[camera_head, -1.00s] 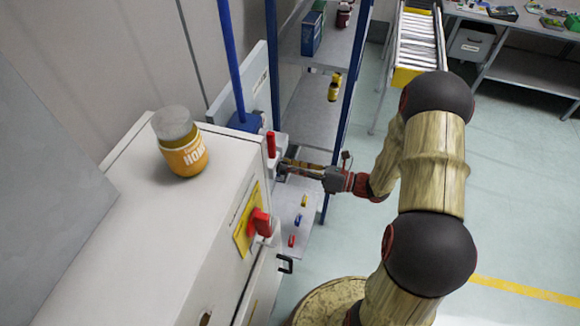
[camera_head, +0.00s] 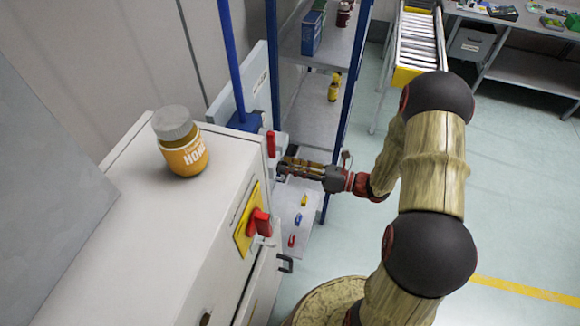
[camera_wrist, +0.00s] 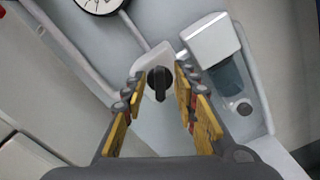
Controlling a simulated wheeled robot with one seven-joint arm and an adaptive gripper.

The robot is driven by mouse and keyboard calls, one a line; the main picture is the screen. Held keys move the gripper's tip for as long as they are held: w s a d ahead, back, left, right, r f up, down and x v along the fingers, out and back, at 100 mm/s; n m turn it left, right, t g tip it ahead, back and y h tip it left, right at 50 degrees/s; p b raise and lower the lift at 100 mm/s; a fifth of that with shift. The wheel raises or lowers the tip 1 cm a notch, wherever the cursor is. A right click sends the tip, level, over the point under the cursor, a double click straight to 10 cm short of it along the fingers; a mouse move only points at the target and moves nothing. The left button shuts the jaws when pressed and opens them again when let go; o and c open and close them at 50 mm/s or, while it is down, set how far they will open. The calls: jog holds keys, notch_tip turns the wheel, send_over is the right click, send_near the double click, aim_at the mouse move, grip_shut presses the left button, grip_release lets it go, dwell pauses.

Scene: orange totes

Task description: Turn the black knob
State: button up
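The black knob (camera_wrist: 160,80) shows in the wrist view as a round dial with an upright grip bar, on a light grey housing. My gripper (camera_wrist: 160,88) has its yellow-padded fingers apart, one to the left and one to the right of the knob. A narrow gap shows on each side, so the fingers do not look closed on it. How far the fingertips reach past the knob's face is hard to tell. In the head view my gripper (camera_head: 285,166) is at the grey panel beside the white cabinet, and the knob is not discernible there.
A white cabinet (camera_head: 150,235) with a red switch (camera_head: 260,222) and a honey jar (camera_head: 182,143) stands at left. Blue-posted shelves (camera_head: 315,110) are close behind my gripper. In the wrist view, a grey box (camera_wrist: 212,42) is right of the knob. Open floor lies at right.

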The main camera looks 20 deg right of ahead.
jog(key=v, duration=1.2)
dwell(0.3)
